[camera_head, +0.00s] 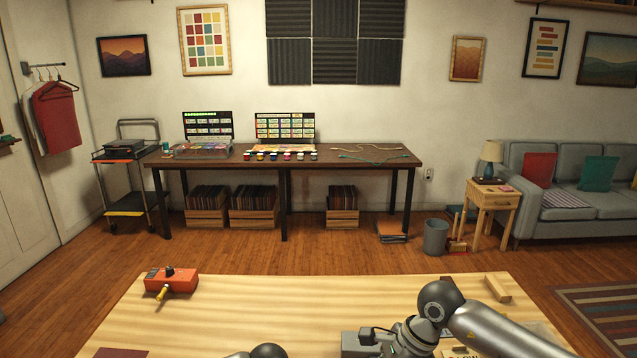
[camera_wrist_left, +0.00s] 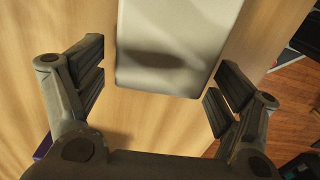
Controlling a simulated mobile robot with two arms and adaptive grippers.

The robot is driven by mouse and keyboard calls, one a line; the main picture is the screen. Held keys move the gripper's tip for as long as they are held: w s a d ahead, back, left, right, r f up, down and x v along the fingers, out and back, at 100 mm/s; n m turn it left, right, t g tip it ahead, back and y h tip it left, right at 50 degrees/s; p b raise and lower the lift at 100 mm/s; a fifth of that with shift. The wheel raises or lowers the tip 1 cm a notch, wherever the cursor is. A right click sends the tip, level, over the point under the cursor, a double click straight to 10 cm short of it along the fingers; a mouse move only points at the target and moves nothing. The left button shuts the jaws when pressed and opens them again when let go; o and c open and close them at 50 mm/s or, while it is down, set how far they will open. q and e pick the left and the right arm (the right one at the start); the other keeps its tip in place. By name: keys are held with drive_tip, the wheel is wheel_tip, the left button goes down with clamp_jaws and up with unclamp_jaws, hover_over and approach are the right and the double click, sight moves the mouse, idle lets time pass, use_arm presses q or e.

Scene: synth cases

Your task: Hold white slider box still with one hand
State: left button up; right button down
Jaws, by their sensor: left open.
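A smooth white box (camera_wrist_left: 178,40), likely the white slider box, shows in the left wrist view. It runs off the top edge, so its far part is hidden. My left gripper (camera_wrist_left: 160,82) is open, with one finger on each side of the box's near end. Gaps of bare wood show between the fingers and the box, and a dark shadow lies on its face. I cannot pick this box out in the head view. My right arm comes in from the right in the head view, with its gripper end (camera_head: 385,340) low over the table, beside a grey item; its fingers are unclear.
An orange box (camera_head: 171,281) with a yellow-handled tool (camera_head: 162,293) sits at the table's (camera_head: 270,300) left. A wooden block (camera_head: 497,288) lies at the right. A dark red flat piece (camera_head: 121,353) is at the front left. The table's middle is clear.

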use_arm(q)
wheel_tip(320, 180, up, 12)
idle(0.4)
wheel_tip(320, 180, up, 10)
drive_tip(key=p, duration=0.4)
idle(0.3)
drive_tip(key=shift+f, duration=0.1)
